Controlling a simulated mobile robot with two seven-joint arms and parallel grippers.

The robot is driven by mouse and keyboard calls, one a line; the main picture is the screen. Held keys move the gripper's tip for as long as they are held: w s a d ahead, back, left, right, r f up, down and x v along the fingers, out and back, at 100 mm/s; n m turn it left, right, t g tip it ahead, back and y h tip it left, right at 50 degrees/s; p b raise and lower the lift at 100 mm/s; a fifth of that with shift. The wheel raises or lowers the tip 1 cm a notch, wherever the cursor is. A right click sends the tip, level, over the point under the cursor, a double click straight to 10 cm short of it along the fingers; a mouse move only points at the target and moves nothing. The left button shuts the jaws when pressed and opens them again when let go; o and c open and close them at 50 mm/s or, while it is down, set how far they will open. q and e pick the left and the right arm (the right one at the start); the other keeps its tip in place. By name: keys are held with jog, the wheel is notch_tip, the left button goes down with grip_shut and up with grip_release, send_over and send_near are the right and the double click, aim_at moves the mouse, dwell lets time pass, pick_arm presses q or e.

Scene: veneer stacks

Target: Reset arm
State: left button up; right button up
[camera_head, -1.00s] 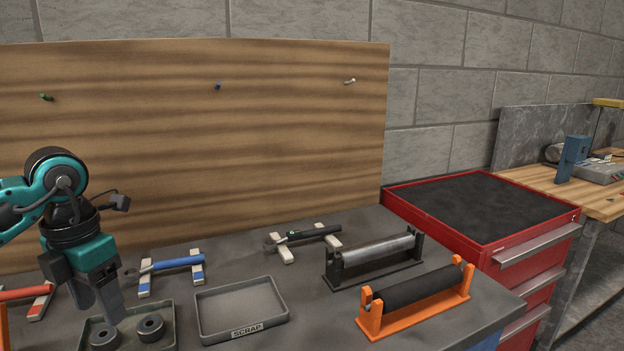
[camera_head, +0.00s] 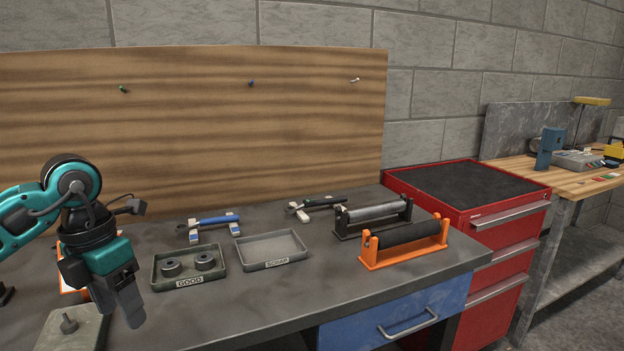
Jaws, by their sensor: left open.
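My left arm comes in from the left, and its gripper (camera_head: 131,308) points down over the front left of the grey workbench. The gripper is open and nothing shows between its fingers. My right gripper is not in view.
The SCRAP tray (camera_head: 283,265) is empty. A black roller stand (camera_head: 373,235) and an orange one (camera_head: 381,262) stand right. A greenish plate (camera_head: 90,328) lies front left.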

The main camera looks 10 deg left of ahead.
pick_arm(q)
jog(key=s+d+f+n+t+h, duration=0.1)
jog(key=d+n+t+h, duration=0.15)
jog(key=d+h, duration=0.85)
jog(key=s+d+f+n+t+h, duration=0.1)
jog(key=d+n+h, duration=0.45)
jog(key=d, duration=0.95)
jog(key=w+a+f+n+t+y, duration=0.2)
jog(key=a+f+n+t+y, duration=0.35)
jog(key=n, duration=0.45)
jog(key=w+a+f+n+t+y, duration=0.1)
jog(key=a+f+n+t+y, duration=0.1)
jog(key=f+n+t+y, duration=0.5)
jog(key=s+a+f+n+g+y, duration=0.1)
jog(key=s+f+n+g, duration=0.1)
jog(key=s+f+n, duration=0.3)
jog(key=s+a+f+n+g+y, duration=0.1)
jog(key=s+a+f+n+g, duration=0.1)
jog(key=s+f+n, duration=0.4)
notch_tip(320, 180, down, 4)
jog(key=shift+s+a+r+n+g+y, duration=0.1)
jog(key=shift+s+a+n+g+y, duration=0.15)
jog(key=shift+n+g+y, duration=0.2)
